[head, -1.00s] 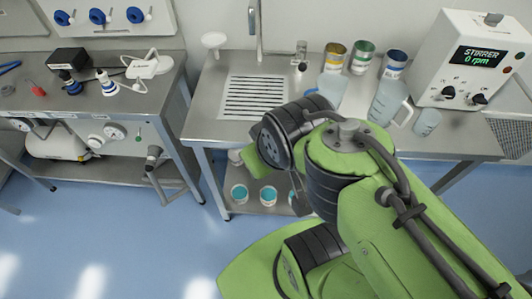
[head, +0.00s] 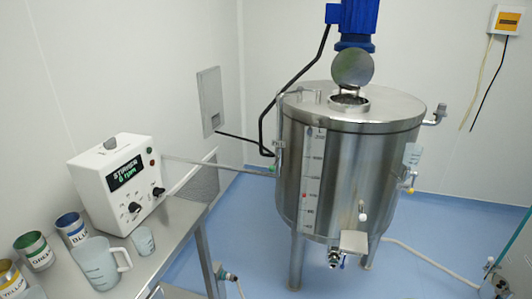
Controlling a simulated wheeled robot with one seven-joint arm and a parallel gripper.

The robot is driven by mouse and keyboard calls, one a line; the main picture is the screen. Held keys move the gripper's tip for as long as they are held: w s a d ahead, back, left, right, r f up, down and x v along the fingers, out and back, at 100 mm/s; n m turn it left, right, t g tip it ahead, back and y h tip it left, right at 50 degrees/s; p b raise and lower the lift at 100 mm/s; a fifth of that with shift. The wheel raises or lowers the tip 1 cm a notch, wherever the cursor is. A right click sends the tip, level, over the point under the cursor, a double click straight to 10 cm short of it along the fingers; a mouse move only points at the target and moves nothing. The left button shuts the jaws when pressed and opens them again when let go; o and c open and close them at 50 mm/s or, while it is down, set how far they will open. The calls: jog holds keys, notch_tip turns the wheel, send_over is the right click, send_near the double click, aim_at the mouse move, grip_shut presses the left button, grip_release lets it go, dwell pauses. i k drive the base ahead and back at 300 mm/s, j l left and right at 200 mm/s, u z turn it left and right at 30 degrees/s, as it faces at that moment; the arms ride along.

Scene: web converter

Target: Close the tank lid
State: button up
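The tank (head: 345,165) is a large steel cylinder on legs, right of centre in the head view. Its round lid (head: 352,68) stands raised, tilted up behind the round opening (head: 349,100) in the tank's top. The opening is uncovered and shows a dark inside. My gripper and arm are not in this view.
A blue motor (head: 352,20) stands above the tank, behind the lid. A steel bench (head: 160,240) at left holds the stirrer box (head: 120,185), a measuring jug (head: 98,262), a small beaker (head: 144,240) and coloured cans (head: 34,250). Blue floor lies between bench and tank. A hose (head: 425,258) runs along the floor at right.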

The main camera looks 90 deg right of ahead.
aim_at(351, 69)
jog(key=z, duration=3.85)
jog(key=u, duration=0.45)
jog(key=i+l+u, duration=0.1)
jog(key=u, duration=0.35)
jog(key=l+u, duration=0.1)
jog(key=u, duration=0.35)
jog(key=l+u, duration=0.1)
jog(key=u, duration=0.4)
jog(key=l+u, duration=0.25)
jog(key=l, duration=0.2)
jog(key=l+u, duration=0.25)
jog(key=l, duration=0.2)
jog(key=k+l+u, duration=0.25)
jog(key=l, duration=0.2)
jog(key=l+u, duration=0.25)
jog(key=l, duration=0.2)
jog(key=k+l+u, duration=0.25)
jog(key=l, duration=0.15)
jog(key=k+l+u, duration=0.1)
jog(key=l+u, duration=0.15)
jog(key=k+l+u, duration=0.25)
jog(key=l, duration=0.2)
